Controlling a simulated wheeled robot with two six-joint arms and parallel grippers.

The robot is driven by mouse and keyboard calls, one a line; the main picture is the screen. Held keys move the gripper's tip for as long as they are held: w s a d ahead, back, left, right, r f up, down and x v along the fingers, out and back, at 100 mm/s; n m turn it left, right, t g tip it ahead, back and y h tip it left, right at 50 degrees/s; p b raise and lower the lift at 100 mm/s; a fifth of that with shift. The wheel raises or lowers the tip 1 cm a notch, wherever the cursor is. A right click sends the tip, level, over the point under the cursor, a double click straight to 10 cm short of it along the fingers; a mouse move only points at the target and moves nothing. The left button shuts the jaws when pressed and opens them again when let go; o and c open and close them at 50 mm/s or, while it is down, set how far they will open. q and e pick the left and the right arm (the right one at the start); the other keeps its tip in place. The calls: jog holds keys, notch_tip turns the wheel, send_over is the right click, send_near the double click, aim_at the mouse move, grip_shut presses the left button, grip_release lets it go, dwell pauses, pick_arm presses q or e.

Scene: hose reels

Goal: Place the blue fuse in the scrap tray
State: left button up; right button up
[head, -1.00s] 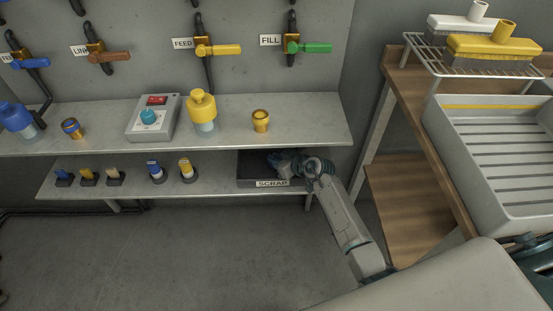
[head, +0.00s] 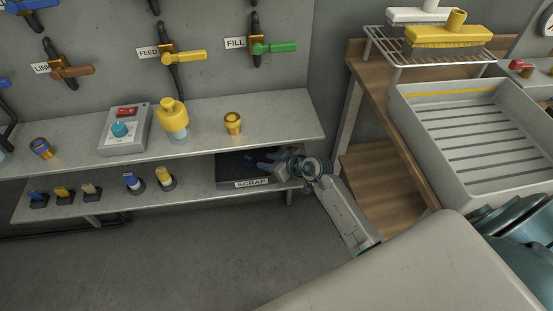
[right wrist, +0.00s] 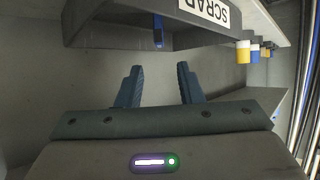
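The scrap tray (head: 222,177) is a dark, shallow tray on the lower shelf, with a white SCRAP label on its front. In the right wrist view the tray (right wrist: 85,25) fills the top, and a narrow blue piece, which looks like the blue fuse (right wrist: 158,32), shows inside it, apart from my fingers. My right gripper (right wrist: 158,88) is open, with nothing between its two fingers. In the head view my right gripper (head: 265,163) is at the tray's right part, partly covering the inside. My left gripper is not in view.
Several pieces in dark sockets (head: 64,196) and two capped cylinders (head: 164,180) stand left of the tray. The upper shelf (head: 280,118) overhangs it, bearing a yellow bottle (head: 173,120) and a brass cup (head: 232,123). A wooden stand with a grey basin (head: 405,130) is at right.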

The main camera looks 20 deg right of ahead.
jog(key=s+d+r+m+t+h, duration=0.4)
jog(key=s+d+r+t+h, duration=0.15)
jog(key=r+t, duration=0.3)
jog(key=s+d+f+m+g+h, duration=0.4)
jog(key=s+d+f+g+h, duration=0.1)
jog(key=s+d+f+h, duration=0.15)
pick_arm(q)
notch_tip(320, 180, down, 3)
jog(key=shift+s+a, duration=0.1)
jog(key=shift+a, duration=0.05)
pick_arm(e)
jog(key=s+a+f+n+g+y, duration=0.1)
jog(key=s+a+f+g, duration=0.1)
jog(key=s+f+g, duration=0.2)
jog(key=s+a+f+n+g+y, duration=0.1)
jog(key=s+a+f+g+y, duration=0.1)
jog(key=s, duration=0.8)
jog(key=s+a+f+n+g+y, duration=0.1)
jog(key=s+a+f+g+y, duration=0.1)
jog(key=s+a+f+g, duration=0.2)
notch_tip(320, 180, down, 3)
jog(key=s+g, duration=0.1)
jog(key=s, duration=0.2)
jog(key=shift+g, duration=0.35)
pick_arm(q)
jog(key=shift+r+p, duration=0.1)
jog(key=shift+p, duration=0.25)
pick_arm(e)
jog(key=shift+d, duration=0.1)
